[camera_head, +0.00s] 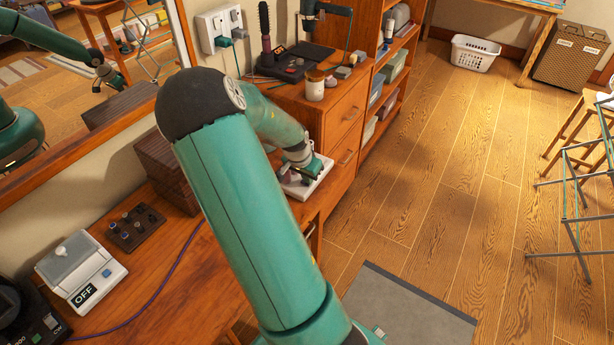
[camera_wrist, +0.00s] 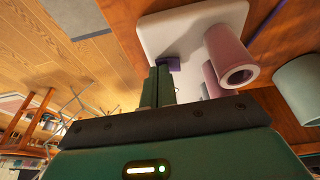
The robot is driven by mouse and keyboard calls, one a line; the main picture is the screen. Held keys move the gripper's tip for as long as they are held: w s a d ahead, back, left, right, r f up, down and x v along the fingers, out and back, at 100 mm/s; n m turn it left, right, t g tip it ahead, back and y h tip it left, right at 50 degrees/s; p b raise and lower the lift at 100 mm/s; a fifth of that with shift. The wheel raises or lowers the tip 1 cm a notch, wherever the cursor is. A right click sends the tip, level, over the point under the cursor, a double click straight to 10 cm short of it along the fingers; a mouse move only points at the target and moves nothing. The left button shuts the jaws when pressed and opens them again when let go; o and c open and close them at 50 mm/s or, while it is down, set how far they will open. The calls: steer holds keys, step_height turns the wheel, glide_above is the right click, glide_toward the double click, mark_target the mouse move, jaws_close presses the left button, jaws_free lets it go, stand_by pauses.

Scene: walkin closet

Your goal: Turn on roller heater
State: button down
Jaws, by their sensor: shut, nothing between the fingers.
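The likely roller heater is a white base with rounded corners (camera_wrist: 165,32), carrying upright pink rollers (camera_wrist: 232,55). In the head view the white base (camera_head: 318,183) sits on the wooden counter, partly hidden by my arm. A small purple part, perhaps a switch (camera_wrist: 174,64), is at the edge of the base. My gripper (camera_wrist: 163,70) is shut and empty, its fingertips right beside the purple part; I cannot tell whether they touch. In the head view my gripper (camera_head: 312,168) is over the base. Whether the heater is on cannot be seen.
A white box with an "OFF" display (camera_head: 85,272) and a dark tray with knobs (camera_head: 135,225) are on the desk at left. A brown box (camera_head: 165,172) stands by the mirror. A jar (camera_head: 315,86) and hairbrush (camera_head: 265,25) are on the dresser.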

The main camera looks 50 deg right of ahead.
steer(key=shift+w+a+r, duration=0.1)
steer(key=shift+w, duration=0.7)
steer(key=shift+r, duration=0.1)
steer(key=shift+r, duration=0.5)
steer(key=d+v, duration=0.1)
steer(key=v, duration=1.1)
steer(key=shift+r, duration=0.5)
steer(key=shift+w+a, duration=0.2)
